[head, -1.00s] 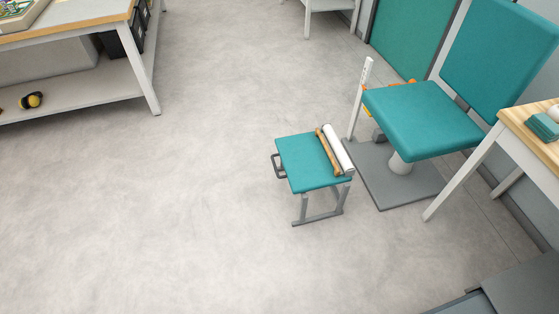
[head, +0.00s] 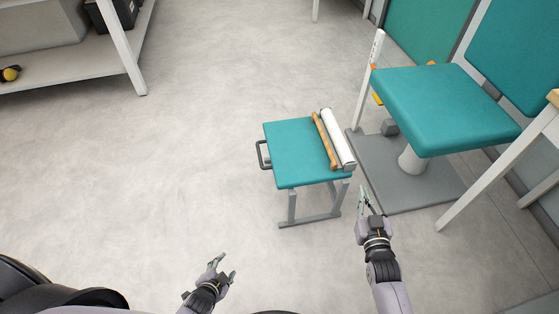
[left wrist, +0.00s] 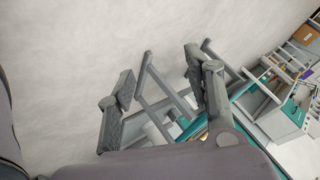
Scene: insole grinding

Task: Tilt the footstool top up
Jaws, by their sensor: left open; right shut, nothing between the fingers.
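The footstool (head: 290,150) stands upright on the floor ahead of me, its teal top lying flat on grey legs. A dark handle (head: 262,154) sticks out from the left side of the top. A wooden rod and a white roll lie along its right edge. My left gripper (head: 224,267) is open and empty, in front of the stool and apart from it. In the left wrist view, grey leg bars (left wrist: 160,88) show between and beyond the open fingers. My right gripper (head: 362,198) is shut and empty, just right of the stool's front legs.
A teal chair (head: 440,108) on a grey base plate (head: 430,185) stands right of the stool. A white post (head: 369,80) rises behind it. A shelf bench (head: 85,70) is at the far left. The floor left of the stool is clear.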

